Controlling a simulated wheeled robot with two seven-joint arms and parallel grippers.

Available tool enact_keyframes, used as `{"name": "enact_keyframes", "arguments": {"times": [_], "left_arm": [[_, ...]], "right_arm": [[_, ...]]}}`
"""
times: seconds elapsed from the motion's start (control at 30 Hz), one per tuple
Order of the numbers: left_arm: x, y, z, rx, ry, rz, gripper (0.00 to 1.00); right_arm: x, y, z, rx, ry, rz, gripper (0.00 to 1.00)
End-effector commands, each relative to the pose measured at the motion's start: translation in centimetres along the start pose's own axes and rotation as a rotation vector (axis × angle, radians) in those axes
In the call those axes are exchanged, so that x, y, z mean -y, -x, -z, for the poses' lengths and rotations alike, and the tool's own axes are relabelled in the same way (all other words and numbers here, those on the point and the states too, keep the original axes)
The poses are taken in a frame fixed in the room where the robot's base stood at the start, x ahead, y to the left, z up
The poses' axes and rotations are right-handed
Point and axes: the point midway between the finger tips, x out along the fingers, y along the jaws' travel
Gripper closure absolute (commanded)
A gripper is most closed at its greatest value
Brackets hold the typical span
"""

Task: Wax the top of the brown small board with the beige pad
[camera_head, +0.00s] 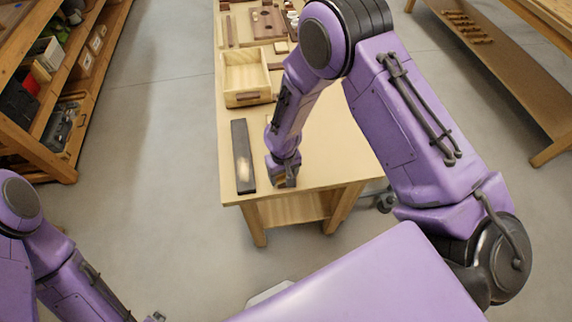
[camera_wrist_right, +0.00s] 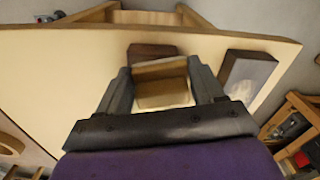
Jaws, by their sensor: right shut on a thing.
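My right gripper (camera_head: 285,180) is low over the near end of the bench. In the right wrist view the gripper (camera_wrist_right: 165,88) is shut on the beige pad (camera_wrist_right: 160,72), a pale block between its fingers. The brown small board (camera_wrist_right: 152,50) shows just beyond the pad, partly covered by it. I cannot tell whether the pad touches the board. In the head view my gripper mostly hides the pad and the brown board. My left gripper (camera_head: 155,316) is only just in view at the bottom edge, and its jaws are unclear.
A long dark board (camera_head: 243,150) with a whitish patch lies left of my right gripper; it also shows in the right wrist view (camera_wrist_right: 246,75). A wooden box (camera_head: 247,80) stands farther back on the bench (camera_head: 330,140). Shelves (camera_head: 60,100) stand at the left.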

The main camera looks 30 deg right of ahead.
Motion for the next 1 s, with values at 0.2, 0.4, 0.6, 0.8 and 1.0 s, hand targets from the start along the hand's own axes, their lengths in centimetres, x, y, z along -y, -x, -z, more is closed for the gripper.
{"name": "enact_keyframes", "arguments": {"times": [0.2,0.4,0.6,0.8,1.0], "left_arm": [[0.2,1.8,0.8,0.0,0.0,0.0,0.02],[0.2,2.6,1.1,0.0,0.0,0.0,0.02],[0.3,2.9,1.2,0.0,0.0,0.0,0.02],[0.3,2.8,1.2,0.0,0.0,0.0,0.02],[0.3,2.8,1.2,0.0,0.0,0.0,0.02]], "right_arm": [[0.1,2.6,-0.2,-0.002,-0.003,0.0,0.57],[0.0,3.9,-0.2,0.0,-0.005,0.0,0.57],[-0.1,5.7,-0.2,-0.001,-0.006,0.0,0.57],[-0.2,7.3,-0.2,-0.002,-0.009,0.001,0.57],[-0.2,8.1,-0.3,0.001,-0.009,0.0,0.57]]}}
